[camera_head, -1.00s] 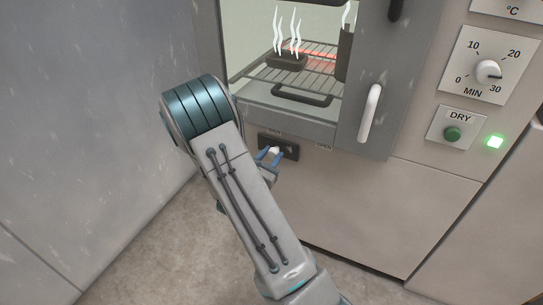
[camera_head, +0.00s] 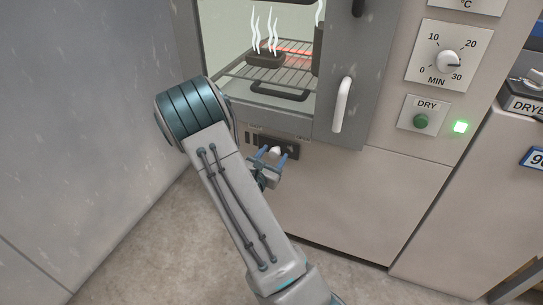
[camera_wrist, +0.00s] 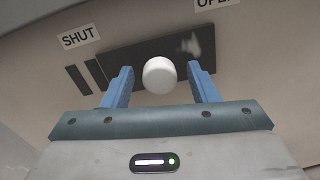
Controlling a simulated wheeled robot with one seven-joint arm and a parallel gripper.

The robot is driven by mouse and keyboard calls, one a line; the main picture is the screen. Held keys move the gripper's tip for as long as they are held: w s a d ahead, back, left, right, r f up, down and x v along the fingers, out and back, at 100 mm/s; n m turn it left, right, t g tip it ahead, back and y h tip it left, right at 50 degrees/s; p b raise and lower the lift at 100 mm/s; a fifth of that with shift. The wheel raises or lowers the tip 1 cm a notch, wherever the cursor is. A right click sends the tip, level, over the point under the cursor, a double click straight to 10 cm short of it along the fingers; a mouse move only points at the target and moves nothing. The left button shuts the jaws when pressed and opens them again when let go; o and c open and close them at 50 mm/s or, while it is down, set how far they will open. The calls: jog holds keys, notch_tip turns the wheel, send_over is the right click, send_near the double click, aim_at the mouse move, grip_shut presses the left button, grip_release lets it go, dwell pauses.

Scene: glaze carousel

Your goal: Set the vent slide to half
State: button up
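The vent slide is a dark plate (camera_wrist: 122,58) with a round white knob (camera_wrist: 159,75), low on the oven front. In the wrist view the knob appears near the plate's middle, between a SHUT label (camera_wrist: 78,37) at left and a partly cut-off OPEN label (camera_wrist: 214,3) at right. My gripper (camera_wrist: 161,68) is open, with one blue finger on each side of the knob and a visible gap to both. In the head view the knob (camera_head: 275,151) shows between the spread fingers. My arm hides some of the panel to the left.
Two dark slits (camera_wrist: 86,76) lie left of the plate. Above is the oven door with a white handle (camera_head: 341,104) and a window onto a steaming dark block (camera_head: 266,59) on a rack. A timer dial (camera_head: 448,62) and green DRY button (camera_head: 421,121) are at right.

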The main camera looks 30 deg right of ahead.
jog(key=shift+s, duration=0.1)
jog(key=p+v, duration=0.3)
jog(key=v, duration=1)
jog(key=shift+a, duration=0.35)
jog(key=s+d+r+m+g+y+p, duration=0.1)
jog(key=s+d+r+m+g+p, duration=0.1)
jog(key=s+r+m+g+p, duration=0.8)
jog(key=s+d+r+m+g+y+p, duration=0.25)
jog(key=r+m+p, duration=0.3)
jog(key=r, duration=0.85)
jog(key=s+a+r+m+t+y+p, duration=0.1)
jog(key=a+r+m+y+p, duration=0.3)
jog(key=r, duration=0.7)
jog(key=s+a+r+m+t+y+p, duration=0.2)
jog(key=a+r+y+p, duration=0.5)
jog(key=r+p, duration=0.4)
jog(key=shift+a+r+m+t, duration=0.45)
jog(key=shift+a+m+t, duration=0.45)
jog(key=shift+m, duration=0.15)
